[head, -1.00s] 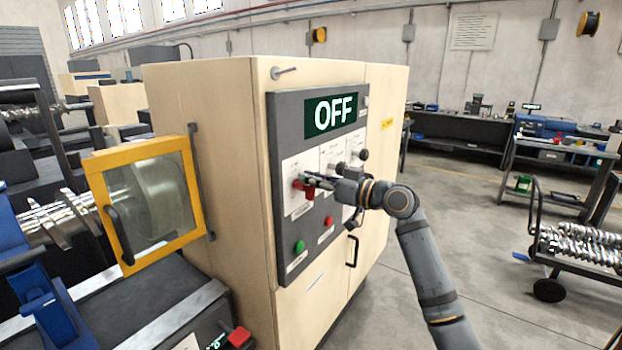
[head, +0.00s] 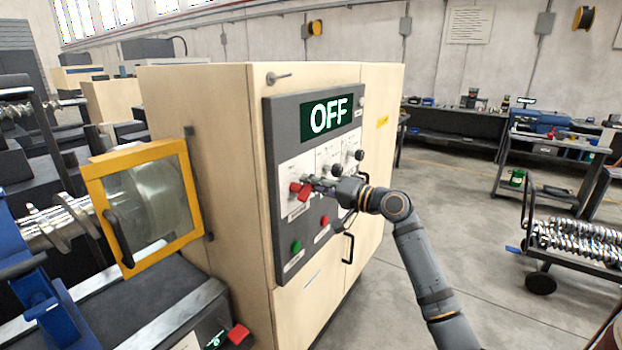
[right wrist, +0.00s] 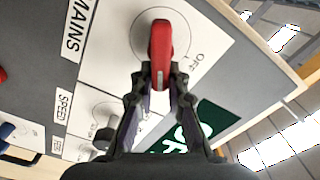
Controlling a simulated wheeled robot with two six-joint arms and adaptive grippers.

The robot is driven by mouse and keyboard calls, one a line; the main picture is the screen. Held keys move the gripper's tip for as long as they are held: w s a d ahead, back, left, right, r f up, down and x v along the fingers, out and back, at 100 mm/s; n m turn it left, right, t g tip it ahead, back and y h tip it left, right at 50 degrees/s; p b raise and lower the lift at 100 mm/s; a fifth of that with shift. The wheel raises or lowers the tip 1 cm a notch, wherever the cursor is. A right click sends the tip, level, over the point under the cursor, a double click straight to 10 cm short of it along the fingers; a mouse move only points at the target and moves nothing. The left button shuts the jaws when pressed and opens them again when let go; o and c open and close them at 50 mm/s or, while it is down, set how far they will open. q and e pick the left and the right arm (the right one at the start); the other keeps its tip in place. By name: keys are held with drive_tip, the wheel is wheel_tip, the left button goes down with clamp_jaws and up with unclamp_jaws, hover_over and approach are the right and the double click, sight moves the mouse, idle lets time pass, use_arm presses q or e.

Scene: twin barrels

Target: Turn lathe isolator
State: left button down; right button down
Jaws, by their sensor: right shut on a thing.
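The lathe isolator's red handle (head: 304,192) is on the upper left of the grey control panel (head: 284,235), on a white plate. In the right wrist view the red handle (right wrist: 160,45) stands over a pale round base, near the printed words MAINS and OFF. My right gripper (head: 311,183) reaches in from the right. Its fingers (right wrist: 160,75) are shut on the near end of the handle. The panel's display (head: 328,118) reads OFF. My left gripper is not in view.
Below the isolator are a green button (head: 296,247) and a red button (head: 324,222). Black knobs (head: 359,155) sit to its right, close to my gripper. A yellow-framed guard (head: 97,207) stands left of the cabinet (head: 195,110). Floor to the right is clear up to a cart (head: 575,240).

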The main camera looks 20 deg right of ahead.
drive_tip(key=m, duration=0.1)
drive_tip(key=m+p, duration=0.1)
drive_tip(key=m, duration=0.1)
drive_tip(key=shift+w+d+f+p, duration=0.1)
drive_tip(key=shift+f+p, duration=0.2)
drive_tip(key=shift+f+m+p, duration=0.2)
drive_tip(key=shift+m+p, duration=0.1)
drive_tip(key=shift+m, duration=0.45)
drive_tip(key=shift+f+m+p, duration=0.15)
drive_tip(key=shift+m+p, duration=0.15)
drive_tip(key=shift+m, duration=0.45)
drive_tip(key=shift+f, duration=0.1)
drive_tip(key=c, duration=1.3)
unclamp_jaws()
drive_tip(key=shift+d, duration=0.1)
drive_tip(key=shift+s+d, duration=0.15)
drive_tip(key=shift+s, duration=0.05)
drive_tip(key=v, duration=1.1)
drive_tip(key=shift+s+d, duration=0.15)
